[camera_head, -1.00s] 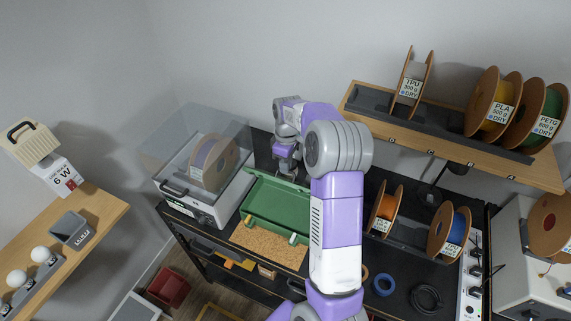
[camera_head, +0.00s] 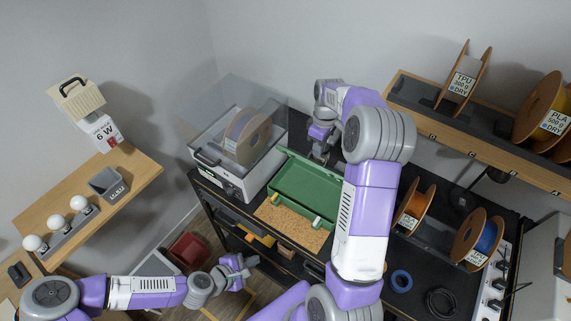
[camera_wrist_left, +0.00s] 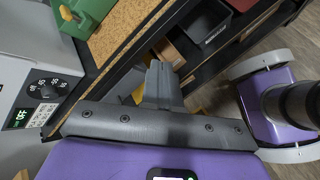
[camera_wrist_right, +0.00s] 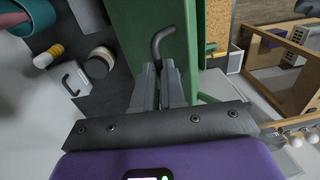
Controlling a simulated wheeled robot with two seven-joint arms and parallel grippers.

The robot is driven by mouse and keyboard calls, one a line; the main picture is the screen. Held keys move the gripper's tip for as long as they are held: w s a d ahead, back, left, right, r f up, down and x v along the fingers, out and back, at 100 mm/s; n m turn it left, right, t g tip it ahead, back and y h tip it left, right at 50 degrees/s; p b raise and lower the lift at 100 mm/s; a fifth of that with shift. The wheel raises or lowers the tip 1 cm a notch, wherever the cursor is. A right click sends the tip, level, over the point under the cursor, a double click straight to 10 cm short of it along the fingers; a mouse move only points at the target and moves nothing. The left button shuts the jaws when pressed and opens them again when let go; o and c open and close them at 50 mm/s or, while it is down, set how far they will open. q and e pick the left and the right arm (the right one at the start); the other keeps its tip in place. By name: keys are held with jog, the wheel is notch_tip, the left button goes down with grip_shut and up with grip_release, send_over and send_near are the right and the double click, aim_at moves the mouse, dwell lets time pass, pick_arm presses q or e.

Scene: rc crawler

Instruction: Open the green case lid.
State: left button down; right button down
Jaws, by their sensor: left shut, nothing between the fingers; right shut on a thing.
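The green case (camera_head: 300,188) stands on a cork mat (camera_head: 290,225) on the black bench, its green interior showing from above. Its lid seems raised along the far edge; in the right wrist view a broad green panel (camera_wrist_right: 138,25) fills the middle. My right gripper (camera_head: 321,156) is at that far edge. In the right wrist view it is shut on a dark bent handle (camera_wrist_right: 163,38) beside the panel. How the handle joins the lid is hidden. My left gripper (camera_head: 246,264) is shut and empty, low in front of the bench; its fingers (camera_wrist_left: 160,68) show in the left wrist view.
A dryer box (camera_head: 235,160) with a clear cover and spool stands left of the case. An orange spool (camera_head: 413,208) and a blue spool (camera_head: 478,238) stand to the right. A shelf (camera_head: 480,135) overhangs the back right. A red bin (camera_head: 188,250) sits below.

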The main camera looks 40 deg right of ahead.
aim_at(291, 156)
pick_arm(q)
jog(key=w+d+r+n+t+h, duration=0.2)
jog(key=w+d+r+n+h, duration=0.15)
jog(key=d+r+n, duration=0.35)
jog(key=w+d+r+n+t+h, duration=0.25)
jog(key=w+r+n, duration=0.2)
jog(key=r, duration=0.45)
jog(key=r+x, duration=0.2)
jog(key=x, duration=1.1)
jog(key=shift+w+d+y, duration=0.2)
jog(key=shift+w+y, duration=0.2)
jog(key=shift+w, duration=0.05)
jog(key=shift+r, duration=0.15)
jog(key=shift+w+d+r, duration=0.15)
jog(key=shift+d+r, duration=0.25)
jog(key=shift+r, duration=0.05)
jog(key=shift+d+r, duration=0.1)
pick_arm(e)
jog(key=shift+a+f, duration=0.1)
jog(key=shift+a, duration=0.05)
